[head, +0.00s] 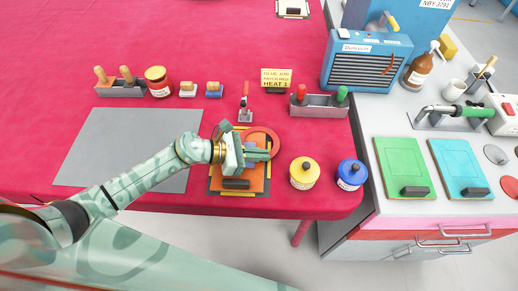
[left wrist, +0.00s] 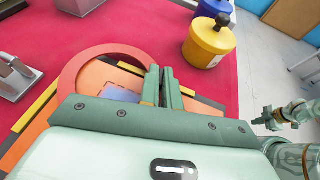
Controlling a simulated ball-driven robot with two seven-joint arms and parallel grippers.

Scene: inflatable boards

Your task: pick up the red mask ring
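The red mask ring (head: 275,137) lies over an orange board (head: 257,185) near the table's front edge. My left gripper (head: 268,155) is at the ring's near side in the head view. In the left wrist view the ring (left wrist: 78,70) curves up to my left gripper's fingers (left wrist: 162,86). The fingers are close together with a narrow gap. Part of the ring is hidden behind them, so I cannot tell whether they pinch it. My right gripper (left wrist: 265,118) shows small at the right of the left wrist view, apart from the ring; its fingers are unclear.
A yellow-lidded pot (head: 304,173) and a blue-lidded pot (head: 351,174) stand right of the board. A small scraper-like tool (head: 245,108) lies behind the ring. A grey mat (head: 120,150) lies left, under my left arm. A grey holder (head: 318,106) stands behind right.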

